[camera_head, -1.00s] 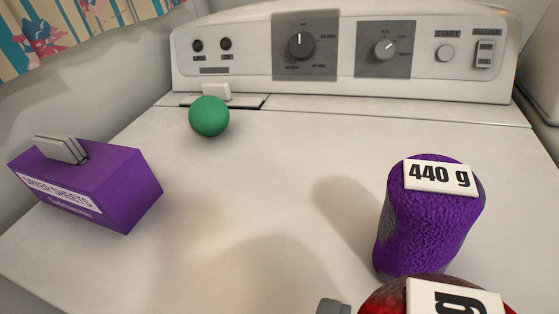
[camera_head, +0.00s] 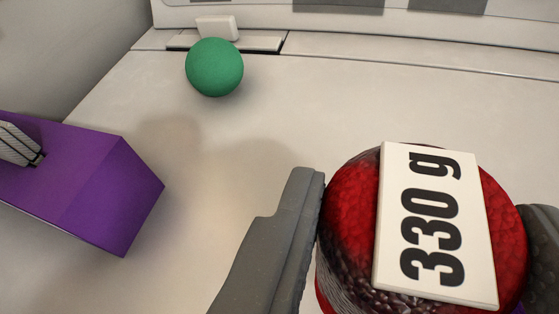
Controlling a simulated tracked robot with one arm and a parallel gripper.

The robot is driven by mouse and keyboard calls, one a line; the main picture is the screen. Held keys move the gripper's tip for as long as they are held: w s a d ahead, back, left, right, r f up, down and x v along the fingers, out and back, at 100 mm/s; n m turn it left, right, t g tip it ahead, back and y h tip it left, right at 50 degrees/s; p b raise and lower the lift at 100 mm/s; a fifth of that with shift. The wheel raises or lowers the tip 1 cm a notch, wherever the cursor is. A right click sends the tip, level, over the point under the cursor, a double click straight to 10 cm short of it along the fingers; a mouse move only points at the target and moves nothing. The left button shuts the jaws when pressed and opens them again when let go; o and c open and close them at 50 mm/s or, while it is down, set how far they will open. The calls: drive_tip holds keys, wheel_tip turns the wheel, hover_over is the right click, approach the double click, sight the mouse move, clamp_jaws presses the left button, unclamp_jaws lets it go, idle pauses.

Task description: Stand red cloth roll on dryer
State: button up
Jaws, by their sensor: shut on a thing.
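The red cloth roll (camera_head: 350,205) is at the lower right, with a white "330 g" label on its top end. My gripper (camera_head: 425,205) is shut on it, one grey finger on each side. The roll looks upright; its lower end is out of view, so I cannot tell whether it touches the dryer. The white dryer top (camera_head: 330,115) spreads behind it. A small bit of purple shows at the bottom right edge, behind the roll and finger.
A green ball (camera_head: 214,67) sits near the back of the dryer top. A purple dryer sheets box (camera_head: 95,190) is at the left. A white block (camera_head: 217,28) stands by the back panel. The dryer top between box and roll is clear.

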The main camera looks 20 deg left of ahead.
sight(328, 292)
drive_tip(key=shift+w+a+f, duration=0.15)
drive_tip(key=shift+w+a, duration=0.95)
wheel_tip(328, 292, down, 3)
drive_tip(key=shift+f, duration=0.2)
drive_tip(key=o, duration=1.2)
drive_tip(key=d+v, duration=0.1)
drive_tip(key=v, duration=1.1)
drive_tip(key=shift+a, duration=0.4)
